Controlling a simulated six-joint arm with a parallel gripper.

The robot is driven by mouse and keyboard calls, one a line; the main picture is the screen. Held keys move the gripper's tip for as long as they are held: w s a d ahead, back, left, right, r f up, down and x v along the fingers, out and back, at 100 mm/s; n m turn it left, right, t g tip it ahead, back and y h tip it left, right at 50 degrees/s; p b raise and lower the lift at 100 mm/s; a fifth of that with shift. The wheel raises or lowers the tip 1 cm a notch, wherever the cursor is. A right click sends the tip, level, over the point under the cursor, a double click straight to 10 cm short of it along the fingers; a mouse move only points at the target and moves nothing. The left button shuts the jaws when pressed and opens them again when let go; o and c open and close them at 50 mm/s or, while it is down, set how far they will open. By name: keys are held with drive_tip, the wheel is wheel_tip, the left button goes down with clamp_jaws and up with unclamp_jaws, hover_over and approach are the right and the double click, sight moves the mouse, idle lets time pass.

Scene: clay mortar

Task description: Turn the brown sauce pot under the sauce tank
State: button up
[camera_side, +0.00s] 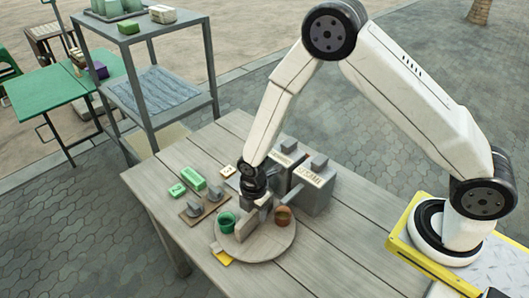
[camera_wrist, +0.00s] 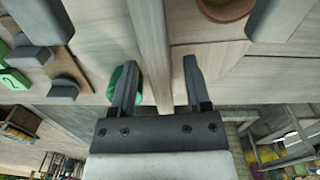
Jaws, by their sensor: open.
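The brown sauce pot (camera_side: 283,216) stands on the right part of a round wooden board (camera_side: 265,246), close to the grey tank marked SESAME (camera_side: 314,192). It also shows at the top right of the wrist view (camera_wrist: 226,10). A green pot (camera_side: 226,222) stands on the board's left part; my left finger partly covers it in the wrist view (camera_wrist: 124,78). An upright wooden panel (camera_side: 246,224) rises between the pots. My gripper (camera_wrist: 158,72) is open, with the panel appearing between its fingers; I cannot tell whether they reach down beside it. The side view partly hides the fingers.
A second grey tank (camera_side: 282,156) stands behind the SESAME tank. A small tray with grey-handled pieces (camera_side: 204,209) and green blocks (camera_side: 193,178) lie to the left. A yellow piece (camera_side: 222,257) lies at the board's front edge. The table's right side is clear.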

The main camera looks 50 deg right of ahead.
drive_tip(key=shift+f, duration=1.15)
clamp_jaws()
idle(0.8)
